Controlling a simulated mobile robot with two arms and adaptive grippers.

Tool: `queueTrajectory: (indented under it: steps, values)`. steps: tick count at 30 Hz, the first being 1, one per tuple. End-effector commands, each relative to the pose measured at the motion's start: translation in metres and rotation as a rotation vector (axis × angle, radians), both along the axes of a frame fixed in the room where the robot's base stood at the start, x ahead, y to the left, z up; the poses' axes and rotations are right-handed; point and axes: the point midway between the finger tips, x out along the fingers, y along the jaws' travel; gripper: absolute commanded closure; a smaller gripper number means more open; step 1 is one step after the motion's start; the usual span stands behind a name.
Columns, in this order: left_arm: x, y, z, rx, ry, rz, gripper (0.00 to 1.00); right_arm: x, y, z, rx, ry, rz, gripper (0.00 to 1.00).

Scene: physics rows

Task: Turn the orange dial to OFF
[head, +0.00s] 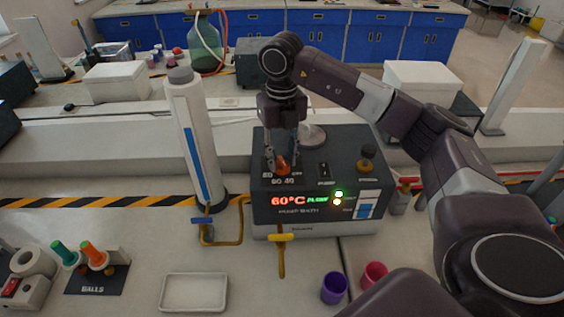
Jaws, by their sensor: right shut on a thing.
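The orange dial (283,168) sits on the top left of a dark bath unit (330,149). Small markings surround it, with "60" and "40" readable in front; the rest is partly hidden by my gripper. My right gripper (283,162) points down from above and is shut on the orange dial, one finger on each side. The unit's front display reads 60°C in red, with green text and lit green and yellowish lamps beside it. The dial's exact pointing direction is too small to tell. My left gripper is not in view.
A black switch (324,170) and a dark knob with a brass base (367,158) stand right of the dial. A tall white cylinder (195,135) stands close left. A white tray (194,292) and purple cup (334,288) lie nearer.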

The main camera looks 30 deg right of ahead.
Motion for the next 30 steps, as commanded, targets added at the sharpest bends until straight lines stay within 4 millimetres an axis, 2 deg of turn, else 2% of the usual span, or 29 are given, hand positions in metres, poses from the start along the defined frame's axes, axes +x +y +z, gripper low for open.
queueTrajectory:
  steps: [3,18,30]
  values:
    - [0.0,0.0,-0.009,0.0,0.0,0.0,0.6,0.001,0.0,-0.002,0.001,-0.003,0.111,0.96]
    - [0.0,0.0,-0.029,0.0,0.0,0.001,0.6,0.0,0.0,-0.001,0.0,-0.002,0.566,0.96]
    - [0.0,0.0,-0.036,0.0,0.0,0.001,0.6,0.0,0.001,0.0,-0.001,-0.002,0.788,0.96]
